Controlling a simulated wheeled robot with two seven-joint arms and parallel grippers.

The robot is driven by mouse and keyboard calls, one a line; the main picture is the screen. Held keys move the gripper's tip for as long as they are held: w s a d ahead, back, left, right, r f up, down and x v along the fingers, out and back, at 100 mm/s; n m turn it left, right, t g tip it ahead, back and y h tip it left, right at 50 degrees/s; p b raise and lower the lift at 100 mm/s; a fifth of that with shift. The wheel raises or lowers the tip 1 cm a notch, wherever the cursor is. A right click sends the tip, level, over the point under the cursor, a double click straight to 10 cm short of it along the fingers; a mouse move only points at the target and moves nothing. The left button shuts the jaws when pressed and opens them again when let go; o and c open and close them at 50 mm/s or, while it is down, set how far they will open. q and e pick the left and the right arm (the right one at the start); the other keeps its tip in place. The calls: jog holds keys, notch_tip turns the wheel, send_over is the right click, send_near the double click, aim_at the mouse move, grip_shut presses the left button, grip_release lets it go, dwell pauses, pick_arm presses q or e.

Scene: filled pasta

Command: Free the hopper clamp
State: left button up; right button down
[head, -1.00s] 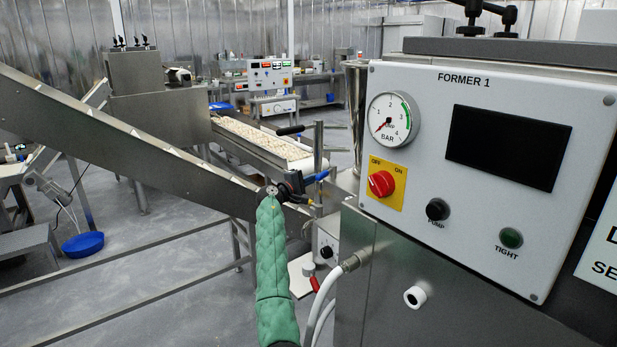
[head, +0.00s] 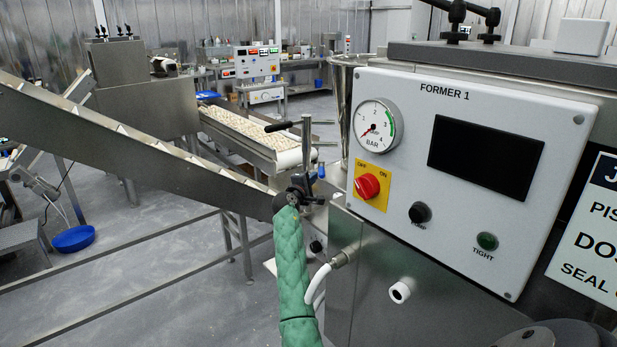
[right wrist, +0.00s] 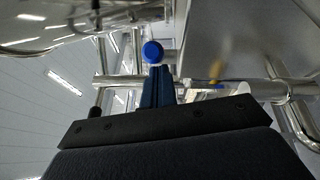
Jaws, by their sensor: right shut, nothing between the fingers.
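My right gripper (head: 309,181), on the green-sleeved arm, is below and left of the steel hopper (head: 341,90), beside the former. In the right wrist view its dark blue fingers (right wrist: 156,88) are shut and empty. A round blue knob (right wrist: 153,52) shows just past their tips; I cannot tell whether they touch. A steel bar (right wrist: 125,81) runs crosswise behind the fingers. A steel post (head: 306,140) with a black-gripped lever (head: 279,127) stands just above the gripper in the head view. I cannot tell which part is the hopper clamp. My left gripper is not in view.
The FORMER 1 panel (head: 462,170), with a gauge (head: 376,127) and red switch (head: 367,186), closes off the right. A sloping steel conveyor (head: 130,150) lies left. A pasta-covered belt (head: 240,128) runs behind. A white hose (head: 318,284) hangs beside my right arm.

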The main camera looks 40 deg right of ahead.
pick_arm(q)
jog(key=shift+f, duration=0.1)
pick_arm(e)
jog(key=shift+s+d, duration=0.2)
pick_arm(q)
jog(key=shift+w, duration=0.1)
pick_arm(e)
jog(key=shift+d+f, duration=0.1)
dwell(0.3)
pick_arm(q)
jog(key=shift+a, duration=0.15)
